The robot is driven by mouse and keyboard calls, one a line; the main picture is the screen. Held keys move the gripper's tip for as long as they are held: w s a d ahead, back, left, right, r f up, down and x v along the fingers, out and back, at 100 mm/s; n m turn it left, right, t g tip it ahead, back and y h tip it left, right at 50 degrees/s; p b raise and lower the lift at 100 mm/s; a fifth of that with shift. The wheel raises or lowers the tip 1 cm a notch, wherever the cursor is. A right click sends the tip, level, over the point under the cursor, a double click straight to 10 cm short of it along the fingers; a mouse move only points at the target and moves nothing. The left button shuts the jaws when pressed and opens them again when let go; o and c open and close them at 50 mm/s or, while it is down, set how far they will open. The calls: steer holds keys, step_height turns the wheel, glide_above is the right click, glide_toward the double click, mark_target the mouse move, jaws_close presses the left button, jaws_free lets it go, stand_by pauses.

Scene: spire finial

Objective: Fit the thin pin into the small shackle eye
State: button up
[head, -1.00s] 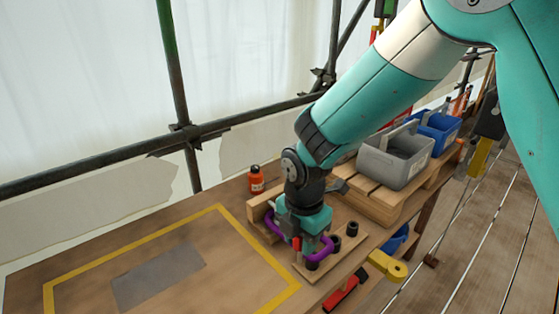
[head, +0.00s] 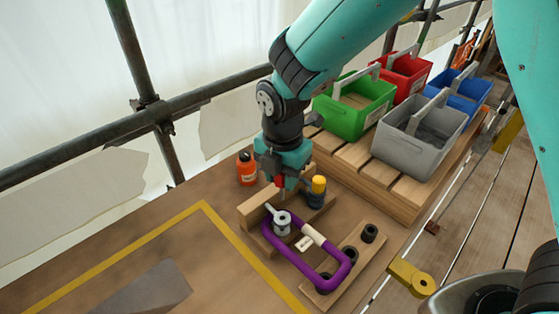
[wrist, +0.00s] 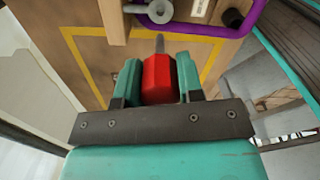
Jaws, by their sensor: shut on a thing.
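My gripper (head: 283,176) is shut on a red-bodied piece (wrist: 158,78), which shows between the jaws in the wrist view. A thin grey tip, seemingly the pin (wrist: 160,43), sticks out beyond the red body, apart from the grey ring. The purple shackle (head: 336,283) lies on the wooden fixture in front of my gripper, with a pale label on one side. A grey fitting with a round eye (head: 282,222) sits at its back left end. The fitting also shows at the top of the wrist view (wrist: 160,11). The pin's tip is hard to make out in the head view.
A yellow-topped dark cylinder (head: 318,188) stands close right of my gripper; an orange bottle (head: 246,169) stands left. A wooden strip with dark sockets (head: 370,233) lies at right. Green, red, grey and blue crates stand behind right. The yellow-taped table area is mostly clear.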

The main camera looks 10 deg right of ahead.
steer(key=shift+r, duration=0.1)
stand_by(0.3)
steer(key=b, duration=0.4)
glide_toward(283, 212)
steer(key=shift+s+a+f, duration=0.25)
steer(key=shift+s+f, duration=0.35)
steer(key=shift+s, duration=0.2)
steer(key=shift+f+b, duration=1.45)
steer(key=shift+f, duration=1.85)
stand_by(0.9)
steer(key=o, duration=1)
steer(key=shift+r, duration=0.1)
step_height(283, 212, up, 17)
steer(key=shift+r, duration=0.2)
